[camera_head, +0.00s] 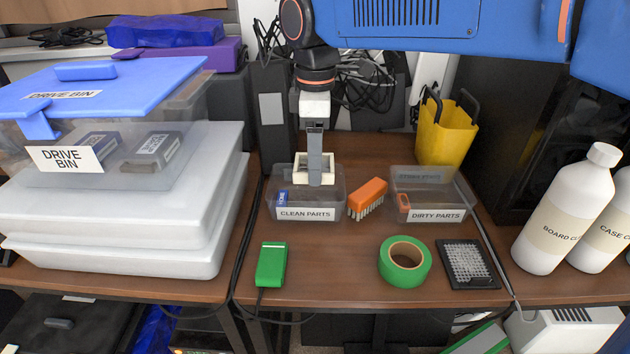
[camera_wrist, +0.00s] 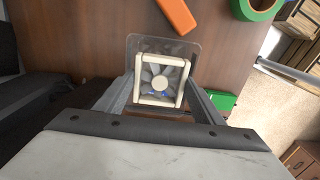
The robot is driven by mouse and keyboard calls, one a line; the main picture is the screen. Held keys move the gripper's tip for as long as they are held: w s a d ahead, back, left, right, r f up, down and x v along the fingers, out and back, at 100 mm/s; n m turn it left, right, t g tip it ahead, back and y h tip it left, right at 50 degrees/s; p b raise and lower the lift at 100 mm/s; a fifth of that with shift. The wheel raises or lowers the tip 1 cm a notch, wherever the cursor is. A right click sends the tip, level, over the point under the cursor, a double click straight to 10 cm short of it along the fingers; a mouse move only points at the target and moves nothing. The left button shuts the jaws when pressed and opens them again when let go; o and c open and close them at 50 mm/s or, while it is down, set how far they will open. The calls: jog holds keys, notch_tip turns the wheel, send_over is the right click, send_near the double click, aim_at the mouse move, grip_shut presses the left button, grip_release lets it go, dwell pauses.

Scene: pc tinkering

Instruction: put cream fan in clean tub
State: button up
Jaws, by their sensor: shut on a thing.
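The square cream fan (camera_wrist: 160,80) shows face-on in the wrist view, between the two fingers of my gripper (camera_wrist: 162,92). In the head view my gripper (camera_head: 318,170) points down over the clean tub, shut on the cream fan (camera_head: 300,172). The clean tub (camera_head: 305,214) is a clear box labelled CLEAN PARTS. The fan is at about the height of the tub's rim, within its outline; I cannot tell whether it touches the bottom. The tub's rim also shows around the fan in the wrist view (camera_wrist: 192,50). A blue item (camera_head: 282,199) lies in the tub's left side.
An orange brush (camera_head: 368,193) lies right of the clean tub. The dirty parts tub (camera_head: 430,205) holds a small orange item. A green tape roll (camera_head: 404,281), a black mesh filter (camera_head: 468,264) and a green box (camera_head: 271,265) are in front. A drive bin (camera_head: 120,150) stands left.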

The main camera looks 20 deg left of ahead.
jog(key=shift+f, duration=2.7)
jog(key=shift+f, duration=0.6)
jog(key=o, duration=1.1)
jog(key=shift+o, duration=0.2)
notch_tip(320, 180, up, 13)
jog(key=shift+r, duration=0.1)
